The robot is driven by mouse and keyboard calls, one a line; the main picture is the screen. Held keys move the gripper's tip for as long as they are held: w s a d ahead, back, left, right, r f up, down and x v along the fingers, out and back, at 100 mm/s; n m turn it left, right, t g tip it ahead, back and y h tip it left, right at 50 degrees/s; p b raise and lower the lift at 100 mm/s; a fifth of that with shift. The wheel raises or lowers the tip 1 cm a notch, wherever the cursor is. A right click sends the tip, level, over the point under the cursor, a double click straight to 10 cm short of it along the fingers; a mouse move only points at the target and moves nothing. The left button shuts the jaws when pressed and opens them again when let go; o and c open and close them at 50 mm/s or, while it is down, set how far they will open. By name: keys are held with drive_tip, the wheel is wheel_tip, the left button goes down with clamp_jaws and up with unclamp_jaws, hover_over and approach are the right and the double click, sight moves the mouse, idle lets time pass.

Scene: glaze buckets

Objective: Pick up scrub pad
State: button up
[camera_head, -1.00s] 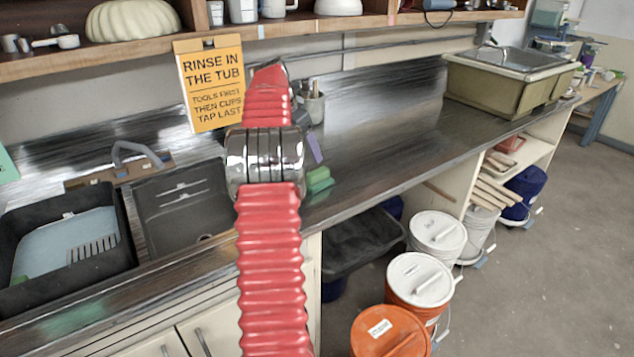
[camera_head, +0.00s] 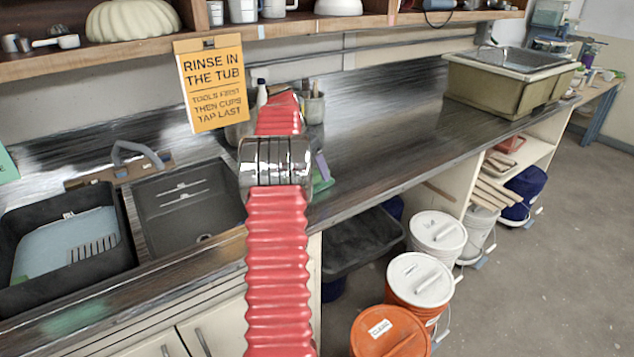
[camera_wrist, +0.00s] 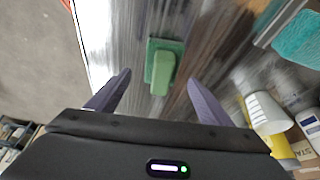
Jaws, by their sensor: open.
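The scrub pad (camera_wrist: 162,66) is green, with a lighter green block on top, and lies on the metal counter. In the wrist view it sits ahead of my gripper (camera_wrist: 158,92), roughly centred between the two purple fingers. The fingers are open and apart from the pad. In the head view only a green edge of the pad (camera_head: 322,182) shows beside my red arm. One purple finger (camera_head: 321,167) shows there; the rest of my gripper is hidden behind the arm.
In the wrist view, a white cup (camera_wrist: 266,112) and a teal item (camera_wrist: 298,40) are to the right. The counter's front edge is left of the pad. A dark sink (camera_head: 188,208) lies left of my arm, and lidded buckets (camera_head: 420,280) stand below. The counter right of the arm (camera_head: 390,130) is clear.

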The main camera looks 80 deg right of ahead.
sight(316, 172)
drive_tip(key=shift+x, duration=2.6)
drive_tip(key=shift+w+d, duration=0.15)
drive_tip(key=shift+c, duration=0.2)
drive_tip(key=c, duration=1.1)
drive_tip(key=shift+r, duration=0.1)
wheel_tip(316, 172, up, 10)
